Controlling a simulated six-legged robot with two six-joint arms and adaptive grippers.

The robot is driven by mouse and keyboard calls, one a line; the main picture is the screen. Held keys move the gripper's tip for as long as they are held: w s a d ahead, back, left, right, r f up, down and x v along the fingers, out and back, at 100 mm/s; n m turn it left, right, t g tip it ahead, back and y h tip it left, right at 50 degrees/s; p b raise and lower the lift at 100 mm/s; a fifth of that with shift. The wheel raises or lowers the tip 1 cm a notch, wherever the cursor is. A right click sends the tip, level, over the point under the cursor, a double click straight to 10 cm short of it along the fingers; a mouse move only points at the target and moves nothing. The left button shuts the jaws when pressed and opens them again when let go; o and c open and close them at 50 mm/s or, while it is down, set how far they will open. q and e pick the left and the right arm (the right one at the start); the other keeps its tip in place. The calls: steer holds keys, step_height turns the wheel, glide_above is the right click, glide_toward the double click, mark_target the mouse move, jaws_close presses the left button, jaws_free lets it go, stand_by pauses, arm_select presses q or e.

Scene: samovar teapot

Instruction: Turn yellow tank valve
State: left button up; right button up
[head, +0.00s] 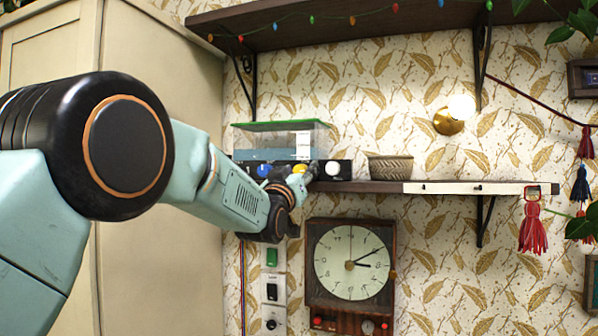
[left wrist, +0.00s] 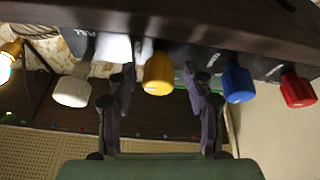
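The yellow valve (head: 299,168) is a round knob on the dark front strip under the clear tank (head: 280,141) with a green rim. In the left wrist view the yellow valve (left wrist: 158,76) hangs in the gap between the two fingers of my left gripper (left wrist: 159,84). The fingers are spread, with a visible gap on each side of the knob. In the head view my left gripper (head: 303,181) is just below and in front of the yellow valve, partly hiding it. My right gripper is in neither view.
A blue valve (left wrist: 237,82) and a red valve (left wrist: 297,88) are on one side of the yellow one, a white valve (left wrist: 73,88) on the other. A woven basket (head: 390,169) stands on the shelf (head: 380,187). A clock (head: 350,265) hangs below.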

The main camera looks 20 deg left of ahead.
arm_select(q)
steer(key=shift+w+f, duration=0.1)
steer(key=shift+w, duration=0.15)
steer(key=c, duration=0.3)
steer(key=shift+s, duration=0.2)
steer(key=c, duration=0.3)
steer(key=shift+r, duration=0.2)
jaws_close()
